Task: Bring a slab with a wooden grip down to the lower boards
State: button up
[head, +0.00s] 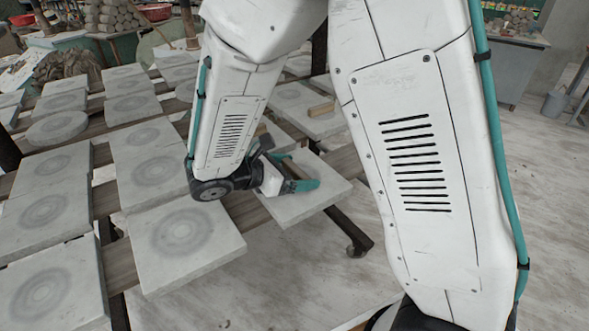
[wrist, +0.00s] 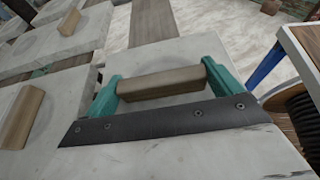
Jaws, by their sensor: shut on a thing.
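The grey clay slab (head: 332,181) with a wooden grip lies in front of my gripper at the rack's right end in the head view. My gripper (head: 292,184) is shut on the grip, partly hidden by my arm. In the wrist view the teal fingers (wrist: 162,84) press on both ends of the wooden grip (wrist: 160,83), above the pale slab (wrist: 165,55). I cannot tell whether the slab touches the boards (head: 245,212) beneath. Other slabs with wooden grips show: one behind in the head view (head: 309,122), and one at left in the wrist view (wrist: 45,105).
Several round and square slabs with ring marks, such as the near one (head: 185,245), crowd the rack at left. The pale floor (head: 265,290) is open right of the rack.

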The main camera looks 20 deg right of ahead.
aim_at(277, 203)
dwell(0.3)
jog(key=o, duration=1.4)
jog(key=v, duration=0.8)
jog(key=shift+f+m, duration=0.2)
jog(key=shift+m, duration=0.1)
jog(key=s+m, duration=0.1)
jog(key=s+g+y, duration=0.1)
jog(key=s+f+m+g, duration=0.1)
jog(key=s, duration=0.1)
jog(key=shift+d+f+m+y, duration=0.1)
jog(key=shift+d+m+y, duration=0.2)
jog(key=shift+d, duration=0.05)
jog(key=s+d+r+m+y, duration=0.4)
jog(key=s+r+m+y, duration=0.2)
jog(key=s+m, duration=0.2)
jog(key=s+d+r+m+t+y, duration=0.1)
jog(key=s+d+r+m+y, duration=0.4)
jog(key=s+m, duration=0.3)
jog(key=shift+s+d+r+m+y, duration=0.3)
jog(key=shift+s+r+y, duration=0.1)
jog(key=shift+r, duration=0.1)
